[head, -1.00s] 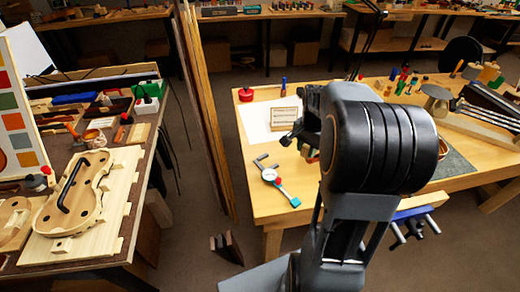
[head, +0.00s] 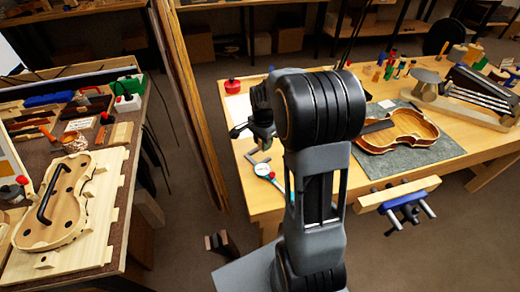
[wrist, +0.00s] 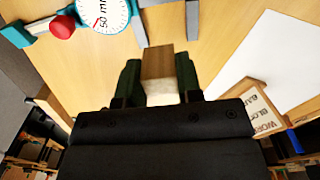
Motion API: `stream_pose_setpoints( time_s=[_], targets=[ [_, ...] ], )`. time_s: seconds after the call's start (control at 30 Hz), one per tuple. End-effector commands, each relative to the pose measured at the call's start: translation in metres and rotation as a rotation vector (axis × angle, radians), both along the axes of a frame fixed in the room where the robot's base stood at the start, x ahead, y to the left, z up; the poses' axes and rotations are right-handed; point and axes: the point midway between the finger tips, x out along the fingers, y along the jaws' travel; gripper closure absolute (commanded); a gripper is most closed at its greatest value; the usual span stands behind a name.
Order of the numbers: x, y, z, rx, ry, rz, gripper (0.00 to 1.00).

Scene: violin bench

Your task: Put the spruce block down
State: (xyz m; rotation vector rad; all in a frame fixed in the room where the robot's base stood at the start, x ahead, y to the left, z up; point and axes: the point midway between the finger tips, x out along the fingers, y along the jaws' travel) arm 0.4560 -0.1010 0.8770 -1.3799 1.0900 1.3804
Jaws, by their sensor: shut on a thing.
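In the wrist view the spruce block (wrist: 157,64), a small pale-brown wooden block, sits between the two dark green fingers of my gripper (wrist: 158,78). The fingers are shut on it from both sides. The bench top (wrist: 205,35) shows beyond it; I cannot tell whether the block touches it.
A dial gauge (wrist: 105,12) with a red knob and a white sheet (wrist: 275,60) lie either side of the block. A lettered wooden piece (wrist: 262,108) is on the sheet. A violin body (head: 398,132) lies on a grey mat (head: 375,172) to the right. A vise (head: 405,208) juts from the front edge.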

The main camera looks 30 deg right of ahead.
Motion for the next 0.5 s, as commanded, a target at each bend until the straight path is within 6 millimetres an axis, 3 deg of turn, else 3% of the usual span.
stream_pose_setpoints(
  time_s=[0.27, 0.5],
  targets=[
    [0.006, 0.008, -0.011, 0.001, 0.001, 0.002, 0.93],
    [0.007, 0.010, -0.042, 0.001, 0.002, 0.001, 0.93]
  ],
)
